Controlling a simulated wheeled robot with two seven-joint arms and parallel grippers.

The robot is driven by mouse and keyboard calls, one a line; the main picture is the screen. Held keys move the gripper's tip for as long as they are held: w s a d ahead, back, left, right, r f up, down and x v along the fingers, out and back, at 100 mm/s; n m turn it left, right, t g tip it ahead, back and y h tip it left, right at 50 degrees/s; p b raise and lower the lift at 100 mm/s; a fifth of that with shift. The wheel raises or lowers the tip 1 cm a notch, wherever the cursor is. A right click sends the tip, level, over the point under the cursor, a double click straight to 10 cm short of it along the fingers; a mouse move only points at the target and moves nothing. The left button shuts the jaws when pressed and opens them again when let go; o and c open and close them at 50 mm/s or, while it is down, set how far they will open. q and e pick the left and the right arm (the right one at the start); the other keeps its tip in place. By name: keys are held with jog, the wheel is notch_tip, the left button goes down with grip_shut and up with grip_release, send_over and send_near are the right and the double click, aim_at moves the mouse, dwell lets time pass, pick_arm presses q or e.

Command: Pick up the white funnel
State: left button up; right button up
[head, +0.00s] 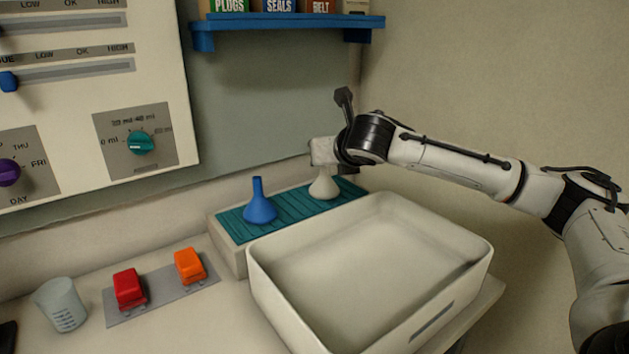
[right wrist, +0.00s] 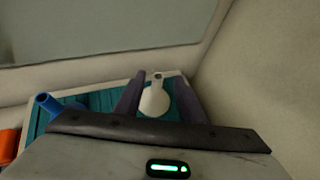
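The white funnel (head: 323,186) stands spout up on the teal ribbed mat (head: 235,226), at its right end near the back corner. My right gripper (head: 322,152) is just above it and covers its spout in the head view. In the right wrist view the two dark fingers (right wrist: 157,78) are spread, one on each side of the white funnel (right wrist: 155,101). The gripper looks open; whether a finger touches the funnel I cannot tell. My left gripper is out of view.
A blue funnel (head: 260,207) stands left of the white one on the same mat. A large cream tub (head: 370,325) is in front of it. Red (head: 129,288) and orange (head: 190,265) blocks and a measuring cup (head: 62,305) are at left. A blue shelf (head: 290,29) hangs above.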

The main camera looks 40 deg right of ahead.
jog(key=shift+x, duration=1)
jog(key=x, duration=0.5)
jog(key=shift+w+f+b, duration=0.2)
jog(key=shift+w+b, duration=0.1)
jog(key=shift+w, duration=0.05)
grip_shut()
